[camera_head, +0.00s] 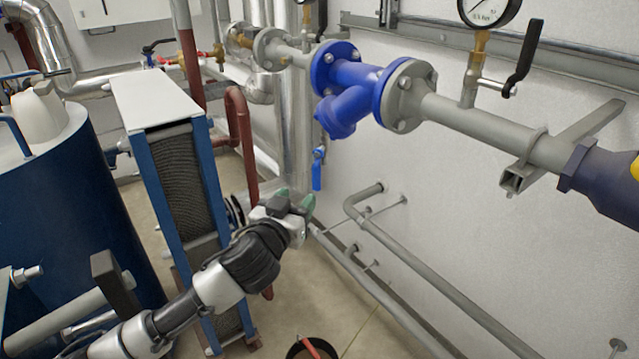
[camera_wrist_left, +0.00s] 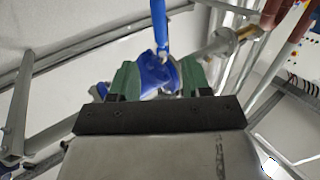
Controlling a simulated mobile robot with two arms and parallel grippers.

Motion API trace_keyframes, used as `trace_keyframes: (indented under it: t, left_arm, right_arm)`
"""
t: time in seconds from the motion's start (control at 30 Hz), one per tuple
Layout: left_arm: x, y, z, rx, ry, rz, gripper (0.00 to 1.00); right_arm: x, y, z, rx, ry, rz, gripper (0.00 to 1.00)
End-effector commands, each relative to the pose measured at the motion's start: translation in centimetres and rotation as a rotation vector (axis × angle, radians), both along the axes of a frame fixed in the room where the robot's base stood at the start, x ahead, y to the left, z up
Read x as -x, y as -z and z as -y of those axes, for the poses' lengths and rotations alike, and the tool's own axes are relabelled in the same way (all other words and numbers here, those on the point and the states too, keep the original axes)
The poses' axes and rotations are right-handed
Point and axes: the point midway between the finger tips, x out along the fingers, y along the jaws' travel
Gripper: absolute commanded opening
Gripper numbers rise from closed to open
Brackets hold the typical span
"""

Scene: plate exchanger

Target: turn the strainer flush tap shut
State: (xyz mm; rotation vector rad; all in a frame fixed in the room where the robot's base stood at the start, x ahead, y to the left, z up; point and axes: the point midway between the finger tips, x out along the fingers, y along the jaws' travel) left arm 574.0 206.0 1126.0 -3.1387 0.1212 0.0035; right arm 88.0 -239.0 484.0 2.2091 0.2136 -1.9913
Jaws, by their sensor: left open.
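The blue strainer (camera_head: 345,112) sits in the grey pipe along the wall, its branch slanting down to the left. The flush tap (camera_head: 318,172) hangs below that branch, its blue lever pointing down. My left gripper (camera_head: 293,202) is open and empty, below and slightly left of the lever, apart from it in the head view. In the left wrist view, the blue tap lever (camera_wrist_left: 160,28) stands ahead beyond the open green fingertips (camera_wrist_left: 160,78), and the strainer (camera_wrist_left: 152,74) shows between them. My right gripper is not in view.
A plate exchanger (camera_head: 180,185) with a blue frame stands left of my left arm, beside a dark blue tank (camera_head: 60,220). Grey pipes (camera_head: 400,290) run low along the wall. A bucket (camera_head: 310,348) stands on the floor. A gauge (camera_head: 487,10) is at upper right.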

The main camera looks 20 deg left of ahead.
Motion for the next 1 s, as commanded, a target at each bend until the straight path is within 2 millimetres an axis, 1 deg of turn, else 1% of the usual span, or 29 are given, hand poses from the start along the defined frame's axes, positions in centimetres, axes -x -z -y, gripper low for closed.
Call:
trace_keyframes:
  t: [0.03, 0.17, 0.27, 0.4, 0.6, 0.7, 0.8, 1.0]
  left_arm:
    - [-0.2, 0.2, 0.0, -0.001, 0.000, 0.004, 0.48]
    - [-1.5, -0.1, 0.0, 0.001, -0.002, 0.005, 0.48]
    - [-3.2, -0.3, 0.2, -0.001, -0.002, 0.005, 0.48]
    - [-5.9, -0.4, 0.4, -0.001, -0.002, 0.006, 0.48]
    - [-9.1, -0.1, 0.6, -0.001, -0.001, 0.004, 0.48]
    - [-10.1, 0.0, 0.7, 0.001, -0.002, 0.004, 0.48]
    - [-10.6, 0.0, 0.8, 0.000, 0.000, 0.004, 0.48]
    - [-10.8, 0.1, 0.8, 0.000, 0.000, 0.004, 0.48]
  right_arm:
    - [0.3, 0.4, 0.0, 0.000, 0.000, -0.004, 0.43]
    - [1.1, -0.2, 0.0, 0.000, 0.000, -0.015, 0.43]
    - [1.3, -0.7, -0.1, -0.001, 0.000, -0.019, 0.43]
    - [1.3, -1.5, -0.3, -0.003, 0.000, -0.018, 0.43]
    - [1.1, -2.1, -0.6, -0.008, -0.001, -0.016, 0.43]
    - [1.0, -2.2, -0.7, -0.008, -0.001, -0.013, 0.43]
    - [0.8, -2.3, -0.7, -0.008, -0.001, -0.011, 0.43]
    - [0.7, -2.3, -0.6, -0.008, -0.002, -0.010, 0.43]
